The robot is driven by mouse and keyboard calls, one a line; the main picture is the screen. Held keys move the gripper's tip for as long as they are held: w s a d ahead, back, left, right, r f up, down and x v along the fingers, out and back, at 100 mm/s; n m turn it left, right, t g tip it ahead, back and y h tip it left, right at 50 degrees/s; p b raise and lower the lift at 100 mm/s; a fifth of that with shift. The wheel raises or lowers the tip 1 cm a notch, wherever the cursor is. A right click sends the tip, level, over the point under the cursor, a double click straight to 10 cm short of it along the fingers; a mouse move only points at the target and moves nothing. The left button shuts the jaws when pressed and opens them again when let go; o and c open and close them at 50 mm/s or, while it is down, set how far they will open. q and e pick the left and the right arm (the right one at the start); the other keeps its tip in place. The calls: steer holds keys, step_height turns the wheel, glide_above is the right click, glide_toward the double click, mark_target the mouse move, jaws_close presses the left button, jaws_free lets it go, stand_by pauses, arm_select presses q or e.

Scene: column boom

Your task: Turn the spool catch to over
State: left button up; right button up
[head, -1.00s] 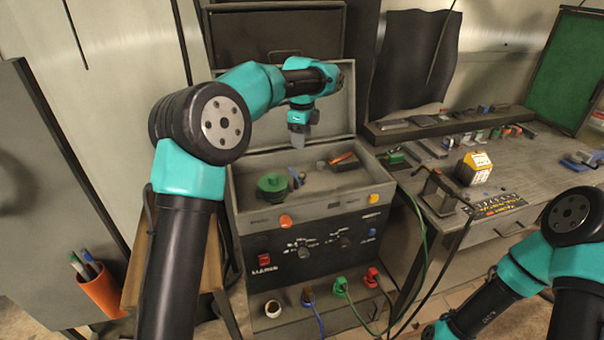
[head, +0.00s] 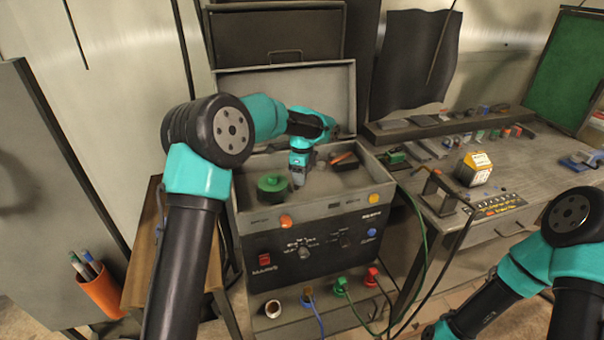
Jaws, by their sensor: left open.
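A green spool (head: 272,184) sits on the left in the open top of the grey machine (head: 322,223). My left gripper (head: 298,182) points down inside that open top, just right of the spool. Its jaws are open, and I see nothing held in them. The small blue-grey part beside the spool, possibly the catch, is hidden behind the gripper now. I cannot tell whether the gripper touches it or which way it is turned. My right arm comes in at the lower right, and its gripper is out of the picture.
The raised lid (head: 285,95) stands behind the open top. A dark part with an orange strip (head: 345,158) lies right of the gripper. The front panel has knobs and cables. A workbench (head: 520,175) with tools and a yellow box (head: 473,168) stands to the right.

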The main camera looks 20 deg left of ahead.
arm_select(q)
steer(key=c, duration=0.9)
